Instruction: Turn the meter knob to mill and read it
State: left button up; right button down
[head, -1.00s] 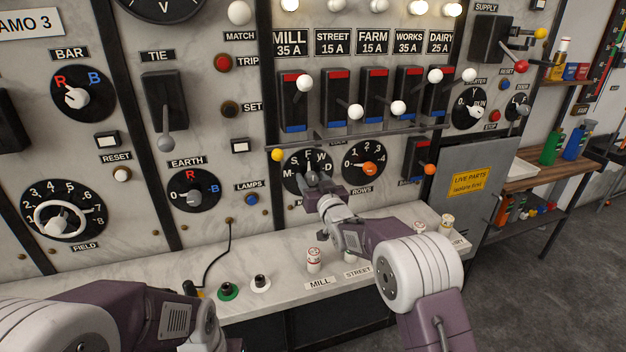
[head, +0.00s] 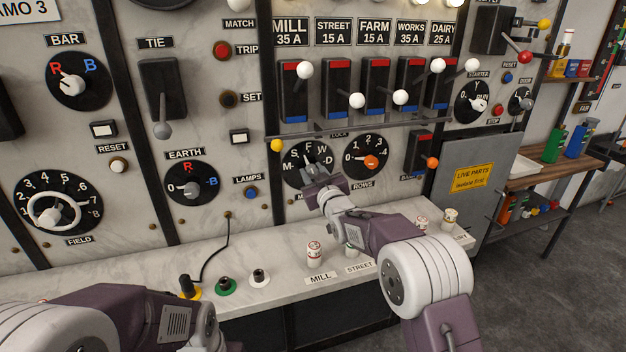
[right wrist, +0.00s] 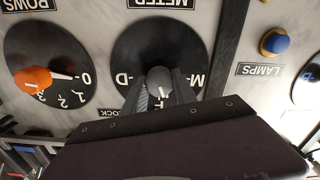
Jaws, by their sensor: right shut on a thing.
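The meter dial (head: 297,155) is a black disc lettered M, S, F, W, D on the marble panel. It shows upside down in the right wrist view (right wrist: 130,50), with M at right and D at left. Its grey knob (right wrist: 160,78) sits between the fingers of my right gripper (right wrist: 158,92), which is shut on it. The knob's white mark points towards the F side; the fingers hide some letters. In the head view my right gripper (head: 318,181) covers the dial's lower part. My left arm shows at lower left, but its gripper is out of view.
The rows dial (head: 366,157) with an orange knob is close beside the meter dial. A rail with a yellow knob (head: 276,146) runs just above. Several switch levers stand above it. Fuses, including one by the mill label (head: 314,252), stand on the marble ledge (head: 290,265) below.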

jog(key=n+b, duration=0.3)
jog(key=n, duration=0.2)
jog(key=n+b, duration=0.2)
jog(key=shift+f+b, duration=0.3)
jog(key=shift+b, duration=0.05)
jog(key=shift+a+r+n+b, duration=0.1)
jog(key=shift+n+b, duration=1.75)
jog(key=shift+n, duration=0.75)
jog(key=c, duration=1)
grip_release()
jog(key=shift+r, duration=0.1)
jog(key=shift+s, duration=0.25)
jog(key=b+v, duration=0.2)
jog(key=v, duration=0.6)
jog(key=shift+s, duration=0.3)
